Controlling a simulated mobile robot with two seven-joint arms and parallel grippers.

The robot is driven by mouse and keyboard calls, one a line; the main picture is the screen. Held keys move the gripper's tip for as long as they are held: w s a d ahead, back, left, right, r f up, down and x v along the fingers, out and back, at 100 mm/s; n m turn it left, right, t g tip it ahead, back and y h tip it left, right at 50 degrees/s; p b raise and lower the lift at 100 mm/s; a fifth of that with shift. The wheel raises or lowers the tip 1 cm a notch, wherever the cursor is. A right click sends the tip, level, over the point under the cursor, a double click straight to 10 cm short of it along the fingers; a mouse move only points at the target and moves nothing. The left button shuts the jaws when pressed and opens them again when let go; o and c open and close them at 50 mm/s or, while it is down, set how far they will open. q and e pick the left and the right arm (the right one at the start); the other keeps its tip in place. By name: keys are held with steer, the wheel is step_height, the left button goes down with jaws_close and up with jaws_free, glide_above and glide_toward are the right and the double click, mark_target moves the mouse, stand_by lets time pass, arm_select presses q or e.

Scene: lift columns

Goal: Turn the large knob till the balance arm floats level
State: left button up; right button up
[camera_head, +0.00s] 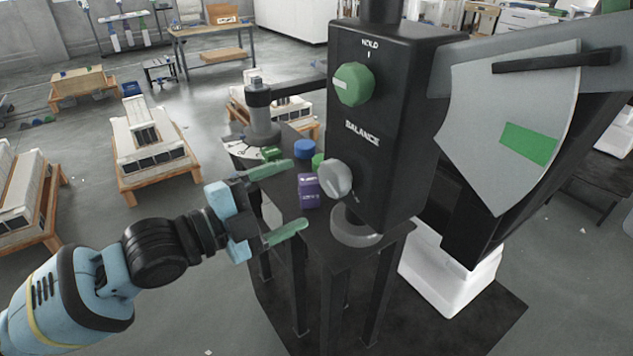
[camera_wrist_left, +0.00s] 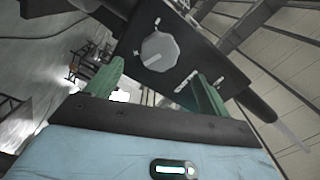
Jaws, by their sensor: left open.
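The black box (camera_head: 392,130) carries a green knob (camera_head: 354,84) under the word HOLD and a grey knob (camera_head: 334,179) under the word BALANCE. My left gripper (camera_head: 298,195) is open and empty, its green fingers apart and pointing toward the grey knob. In the left wrist view the grey knob (camera_wrist_left: 158,52) appears ahead between the open fingertips, apart from them. A dark bar (camera_head: 550,57) lies across the top of the grey dial plate (camera_head: 490,110), clearly above its green patch (camera_head: 529,144). My right gripper is not in view.
Below the box, a dark stand (camera_head: 335,235) bears a purple block (camera_head: 308,190) and a blue round piece (camera_head: 305,149), close to my fingers. Pallets with pale crates (camera_head: 148,145) stand farther left; floor between is clear.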

mark_target(327, 181)
arm_select(q)
steer(key=p+x, duration=0.1)
steer(key=x, duration=0.7)
steer(key=shift+c, duration=1)
steer(key=c, duration=0.8)
steer(key=shift+n, duration=0.3)
